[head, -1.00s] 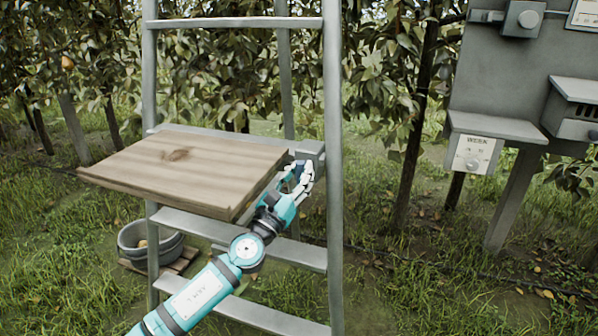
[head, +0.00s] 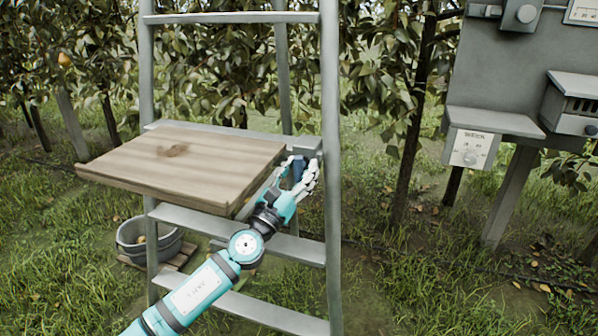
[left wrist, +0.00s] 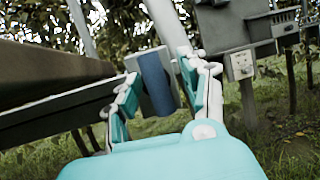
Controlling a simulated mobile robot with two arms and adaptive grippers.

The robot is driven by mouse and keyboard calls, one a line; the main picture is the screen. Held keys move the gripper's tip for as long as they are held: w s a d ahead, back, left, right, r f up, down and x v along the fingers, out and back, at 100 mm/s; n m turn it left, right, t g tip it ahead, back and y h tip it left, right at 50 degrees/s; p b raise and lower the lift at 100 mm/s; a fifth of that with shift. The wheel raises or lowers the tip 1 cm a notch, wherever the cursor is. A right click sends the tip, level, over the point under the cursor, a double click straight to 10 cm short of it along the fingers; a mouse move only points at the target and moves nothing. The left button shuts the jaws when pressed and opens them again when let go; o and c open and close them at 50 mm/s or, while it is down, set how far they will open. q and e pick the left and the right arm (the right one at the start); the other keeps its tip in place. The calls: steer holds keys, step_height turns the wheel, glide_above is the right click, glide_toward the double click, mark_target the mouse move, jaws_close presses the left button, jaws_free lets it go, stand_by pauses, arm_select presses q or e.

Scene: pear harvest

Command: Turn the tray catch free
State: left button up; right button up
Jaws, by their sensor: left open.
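The wooden tray (head: 180,168) sits level on the grey stepladder. The catch, a small blue upright piece (head: 299,168), is at the tray's right side, under a grey block by the ladder's right rail. In the left wrist view the catch (left wrist: 158,84) stands between the fingers of my left gripper (left wrist: 161,90). My left gripper (head: 300,177) is open, with one finger on each side of the catch. I cannot tell whether either finger touches it. My right gripper is not in view.
The ladder's right rail (head: 331,200) stands close beside my left fingers. A grey bucket (head: 148,238) is on a wooden pallet at the lower left. A grey post with boxes and a WEEK dial (head: 470,150) stands at the right. Grass between is clear.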

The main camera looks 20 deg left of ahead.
arm_select(q)
steer(key=v, duration=1.2)
